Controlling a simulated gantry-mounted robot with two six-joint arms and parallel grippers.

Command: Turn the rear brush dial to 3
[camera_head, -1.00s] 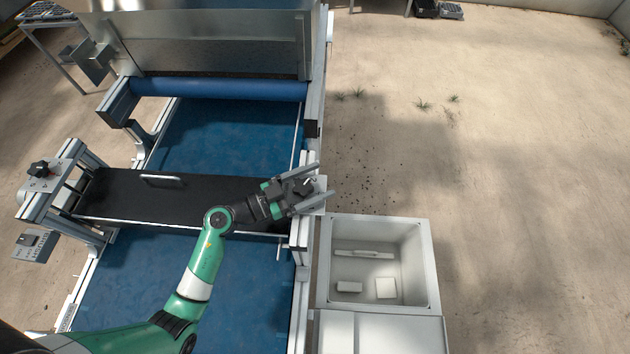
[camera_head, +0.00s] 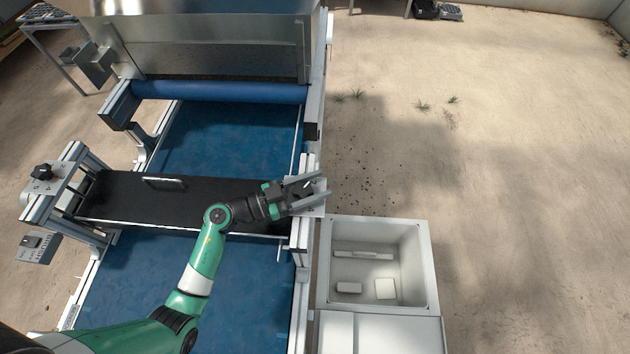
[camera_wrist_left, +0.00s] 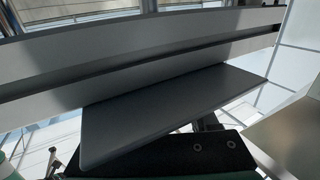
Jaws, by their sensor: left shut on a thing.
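My left gripper (camera_head: 318,187) reaches over the right end of the black brush cover. Its two grey fingers are shut on a dark dial knob (camera_head: 305,187), which sits on a pale plate and is mostly hidden between them. The number the knob points to cannot be read. A second black dial knob (camera_head: 42,172) stands on a light plate with dark marks at the left end of the cover, clear of the gripper. In the left wrist view, pale bars and a dark grey plate fill the picture; no dial is clear there. My right gripper is not in view.
The black brush cover (camera_head: 120,197) with a metal handle (camera_head: 165,182) spans the blue belt (camera_head: 215,130). A grey control box (camera_head: 36,247) hangs at the left. A white bin (camera_head: 425,265) holding small pale blocks stands right of the frame. Bare floor lies beyond it.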

